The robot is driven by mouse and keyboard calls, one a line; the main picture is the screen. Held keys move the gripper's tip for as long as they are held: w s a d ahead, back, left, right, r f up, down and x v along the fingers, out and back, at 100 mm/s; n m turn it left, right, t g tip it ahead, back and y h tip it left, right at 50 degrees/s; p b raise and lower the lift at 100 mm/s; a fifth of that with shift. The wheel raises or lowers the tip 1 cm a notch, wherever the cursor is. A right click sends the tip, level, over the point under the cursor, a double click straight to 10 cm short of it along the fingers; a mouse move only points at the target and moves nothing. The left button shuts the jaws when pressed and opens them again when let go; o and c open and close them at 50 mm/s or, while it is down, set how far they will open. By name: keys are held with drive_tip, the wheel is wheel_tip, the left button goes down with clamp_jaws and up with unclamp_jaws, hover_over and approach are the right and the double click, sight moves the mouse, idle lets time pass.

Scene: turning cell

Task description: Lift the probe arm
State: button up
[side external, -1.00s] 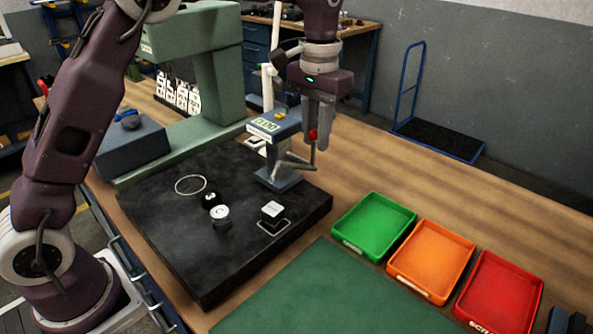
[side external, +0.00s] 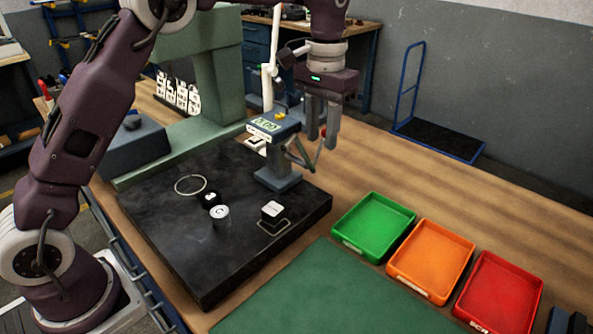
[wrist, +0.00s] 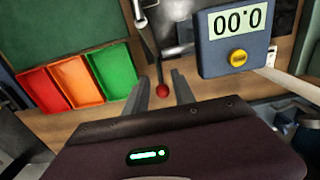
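The probe gauge (side external: 274,126) is a blue-grey unit with a lit display, standing on a block at the back right of the black plate. In the wrist view the gauge (wrist: 236,38) shows upside-down digits like 0.00 and a yellow button. Its thin grey probe arm (side external: 301,156) reaches out to the right, with a red ball knob (wrist: 162,90) on its lever. My gripper (side external: 322,143) points down beside the gauge. In the wrist view its two fingers stand apart with the knob between them and visible space around it. The knob is mostly hidden in the side view.
The black plate (side external: 180,240) carries a ring (side external: 191,184), a dark round part, a silver cylinder (side external: 220,217) and a small block (side external: 272,211). Green (side external: 374,227), orange (side external: 431,260) and red (side external: 499,291) trays stand to the right. A green column rises behind the gauge.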

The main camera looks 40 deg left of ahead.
wheel_tip(320, 180, up, 9)
idle(0.7)
drive_tip(key=s+a+r+t, duration=0.1)
drive_tip(key=s+a+r, duration=0.15)
drive_tip(key=s, duration=0.45)
drive_tip(key=s+a+r+t, duration=0.1)
drive_tip(key=s+r+t, duration=0.1)
drive_tip(key=s+r, duration=0.35)
drive_tip(key=s+f+t, duration=0.1)
drive_tip(key=s+f, duration=0.5)
drive_tip(key=s, duration=0.4)
drive_tip(key=s+f+t, duration=0.1)
drive_tip(key=s+f, duration=0.5)
drive_tip(key=s, duration=0.4)
drive_tip(key=shift+a+f+t, duration=0.25)
drive_tip(key=shift+f+t, duration=0.05)
